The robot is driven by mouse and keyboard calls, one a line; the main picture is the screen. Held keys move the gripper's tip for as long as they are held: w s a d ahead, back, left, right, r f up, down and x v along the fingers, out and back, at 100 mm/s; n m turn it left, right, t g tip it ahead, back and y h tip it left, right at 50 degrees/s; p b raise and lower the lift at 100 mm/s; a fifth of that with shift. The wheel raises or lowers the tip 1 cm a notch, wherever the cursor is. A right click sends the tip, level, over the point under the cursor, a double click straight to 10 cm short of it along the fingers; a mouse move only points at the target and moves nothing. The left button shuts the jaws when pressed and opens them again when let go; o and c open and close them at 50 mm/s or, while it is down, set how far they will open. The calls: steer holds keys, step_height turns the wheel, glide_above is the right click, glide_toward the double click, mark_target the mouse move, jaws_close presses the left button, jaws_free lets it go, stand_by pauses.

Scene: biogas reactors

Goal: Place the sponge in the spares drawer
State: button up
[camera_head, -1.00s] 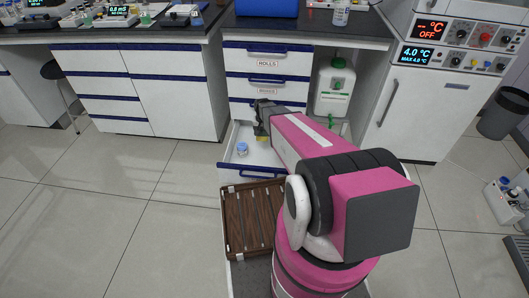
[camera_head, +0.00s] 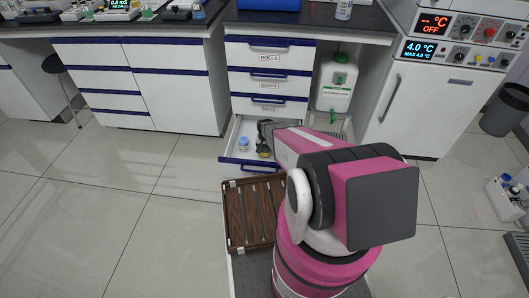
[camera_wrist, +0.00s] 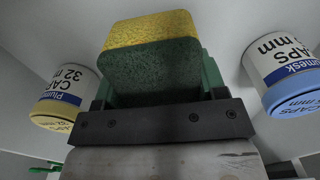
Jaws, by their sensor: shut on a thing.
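The sponge (camera_wrist: 150,62), yellow with a dark green scouring side, is held between the fingers of my gripper (camera_wrist: 155,95) in the wrist view. In the head view my gripper (camera_head: 264,138) is over the open bottom drawer (camera_head: 240,131), inside its outline, partly hidden by my arm. Only a small yellow bit of the sponge shows there. The drawer is white inside with a blue front edge. A caps jar with a yellow lid (camera_wrist: 65,92) and one with a blue lid (camera_wrist: 280,75) stand on either side of the sponge.
The blue-lidded jar also shows at the drawer's left in the head view (camera_head: 243,145). Shut drawers, the top one labelled ROLLS (camera_head: 269,50), are above. A white canister (camera_head: 337,82) stands to the right. A brown slatted tray (camera_head: 250,212) lies in front of the drawer.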

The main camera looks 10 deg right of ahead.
steer(key=shift+f, duration=1.35)
steer(key=shift+f, duration=0.15)
steer(key=o, duration=0.8)
steer(key=shift+o, duration=0.2)
step_height(320, 180, up, 12)
steer(key=shift+s+r, duration=0.1)
steer(key=shift+r, duration=0.1)
steer(key=s+r+n, duration=0.1)
steer(key=s+r, duration=0.9)
steer(key=r, duration=0.3)
steer(key=s+r+n, duration=0.2)
steer(key=s+r, duration=0.9)
steer(key=r, duration=0.3)
steer(key=shift+r+n, duration=0.15)
steer(key=shift+n, duration=0.15)
